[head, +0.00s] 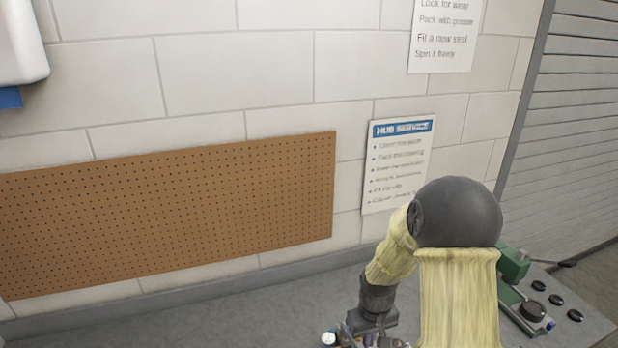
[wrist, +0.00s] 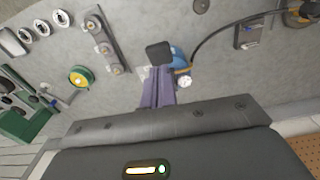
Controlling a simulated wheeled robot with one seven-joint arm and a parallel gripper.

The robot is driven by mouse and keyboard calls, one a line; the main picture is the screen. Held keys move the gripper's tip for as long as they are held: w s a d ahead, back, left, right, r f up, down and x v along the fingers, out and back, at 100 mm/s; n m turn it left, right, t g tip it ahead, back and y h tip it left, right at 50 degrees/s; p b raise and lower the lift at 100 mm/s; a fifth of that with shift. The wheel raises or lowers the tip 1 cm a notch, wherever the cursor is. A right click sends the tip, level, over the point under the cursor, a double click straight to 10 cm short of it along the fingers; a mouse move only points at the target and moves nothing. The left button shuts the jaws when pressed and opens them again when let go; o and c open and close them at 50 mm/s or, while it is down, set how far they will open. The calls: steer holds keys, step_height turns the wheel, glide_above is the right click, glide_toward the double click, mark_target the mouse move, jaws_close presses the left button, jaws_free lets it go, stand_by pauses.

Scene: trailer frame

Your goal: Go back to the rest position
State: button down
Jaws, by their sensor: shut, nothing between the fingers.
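My gripper (wrist: 160,54) shows in the wrist view, with its purple fingers together, dark pads at the tip and nothing held. It points over a grey work surface (wrist: 215,85). A blue object (wrist: 180,60) with a whitish knob sits just beside and behind the fingertips; I cannot tell if they touch it. In the head view my arm reaches down at the lower right, and the gripper's end is cut off by the bottom edge.
The wrist view shows a yellow-green wheel (wrist: 80,78), a grey bar with round pieces (wrist: 104,42), several rings (wrist: 41,28), a green holder (wrist: 20,112) and a black cable (wrist: 215,36). The head view shows a green tool (head: 514,263), a pegboard (head: 170,215) and wall signs (head: 397,165).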

steer(key=s+r+m+t+b, duration=0.2)
steer(key=s+b, duration=0.5)
steer(key=s, duration=0.6)
steer(key=shift+r+m+b, duration=0.3)
steer(key=shift+m+b, duration=0.05)
steer(key=shift+m, duration=0.25)
steer(key=shift+w, duration=0.1)
steer(key=shift+s+a, duration=0.1)
steer(key=shift+s, duration=0.1)
steer(key=shift+w, duration=0.15)
stand_by(1.3)
